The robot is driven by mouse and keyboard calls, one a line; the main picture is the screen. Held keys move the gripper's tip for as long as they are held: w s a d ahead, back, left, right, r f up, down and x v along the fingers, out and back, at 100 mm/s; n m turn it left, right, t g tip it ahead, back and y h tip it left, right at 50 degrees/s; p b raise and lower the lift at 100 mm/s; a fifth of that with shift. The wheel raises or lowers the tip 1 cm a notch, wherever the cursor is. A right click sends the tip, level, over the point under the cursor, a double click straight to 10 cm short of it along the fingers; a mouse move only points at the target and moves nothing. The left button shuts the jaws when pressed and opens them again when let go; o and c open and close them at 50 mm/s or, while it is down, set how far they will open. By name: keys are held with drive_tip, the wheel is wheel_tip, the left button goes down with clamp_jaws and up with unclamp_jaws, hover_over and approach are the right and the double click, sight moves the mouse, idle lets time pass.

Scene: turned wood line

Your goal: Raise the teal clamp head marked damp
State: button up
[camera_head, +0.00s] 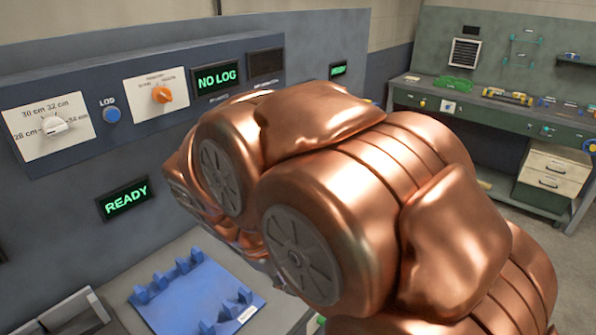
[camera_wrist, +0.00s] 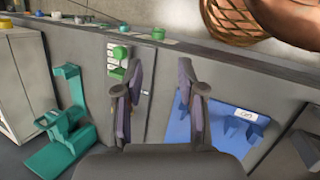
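A teal fixture (camera_wrist: 68,125) stands at the left of the wrist view, with an upright post and a clamp-like part low on it. I can read no "damp" marking on it, so I cannot tell if it is the named clamp head. My gripper (camera_wrist: 160,68) is open, its two dark fingers apart with nothing between them. The teal fixture is left of the fingers, apart from them. In the head view my copper arm hides the gripper, and the teal fixture is not clearly seen.
A blue fixture (camera_head: 178,302) with a small label lies right of the fingers in the wrist view (camera_wrist: 208,134). Green knobs (camera_wrist: 118,53) sit behind the fingers. A control panel (camera_head: 300,38) with dials spans the wall. A green workbench (camera_head: 470,110) stands far right.

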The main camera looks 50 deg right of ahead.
drive_tip(key=w+d+f+n+h+b, duration=0.2)
drive_tip(key=w+d+n+h+b, duration=0.5)
drive_tip(key=w+d, duration=1.05)
drive_tip(key=w+d+f+n+t+h+b, duration=0.35)
drive_tip(key=w+d+n+h+b, duration=0.3)
drive_tip(key=w+d, duration=0.7)
drive_tip(key=shift+n+t, duration=0.25)
drive_tip(key=shift+w+d+r+p, duration=0.15)
drive_tip(key=shift+w+d+p, duration=0.2)
drive_tip(key=shift+d, duration=0.7)
drive_tip(key=shift+w+d+r+p, duration=0.1)
drive_tip(key=shift+w+d+p, duration=0.2)
drive_tip(key=shift+d, duration=0.75)
drive_tip(key=shift+w+d+r+p, duration=0.15)
drive_tip(key=shift+w+d+p, duration=0.2)
drive_tip(key=shift+d, duration=0.7)
clamp_jaws()
